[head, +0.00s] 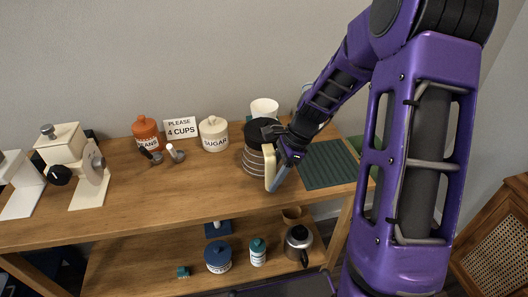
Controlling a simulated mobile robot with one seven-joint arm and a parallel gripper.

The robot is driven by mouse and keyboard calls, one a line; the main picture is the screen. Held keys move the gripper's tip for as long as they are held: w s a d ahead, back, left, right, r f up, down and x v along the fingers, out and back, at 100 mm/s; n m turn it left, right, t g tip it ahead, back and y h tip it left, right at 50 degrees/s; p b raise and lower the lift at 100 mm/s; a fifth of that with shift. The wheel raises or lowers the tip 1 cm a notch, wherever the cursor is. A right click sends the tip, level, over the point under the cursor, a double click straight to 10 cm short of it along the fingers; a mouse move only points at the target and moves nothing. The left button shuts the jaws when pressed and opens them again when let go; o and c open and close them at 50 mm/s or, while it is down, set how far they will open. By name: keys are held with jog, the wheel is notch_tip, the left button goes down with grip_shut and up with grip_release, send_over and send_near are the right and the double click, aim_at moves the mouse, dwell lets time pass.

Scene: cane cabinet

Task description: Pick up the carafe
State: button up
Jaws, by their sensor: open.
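The carafe (252,161) stands on the wooden table top, right of the sugar jar. It has a dark top, a ribbed pale body and a cream handle (270,167) facing right. My gripper (276,152) is open at the handle side of the carafe, coming in from the right. Its dark fingers overlap the top and handle in the head view. I cannot tell whether they touch the carafe or sit around the handle. The gripper hides part of the carafe's right side.
A white sugar jar (214,136), an orange beans jar (146,134) and a sign (181,128) stand to the left. A white container (264,109) is behind the carafe. A green ribbed mat (328,165) lies right. A metal pot (298,243) sits on the lower shelf. The front table top is clear.

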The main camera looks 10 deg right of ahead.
jog(key=shift+a+f, duration=0.1)
grip_shut()
dwell(1.4)
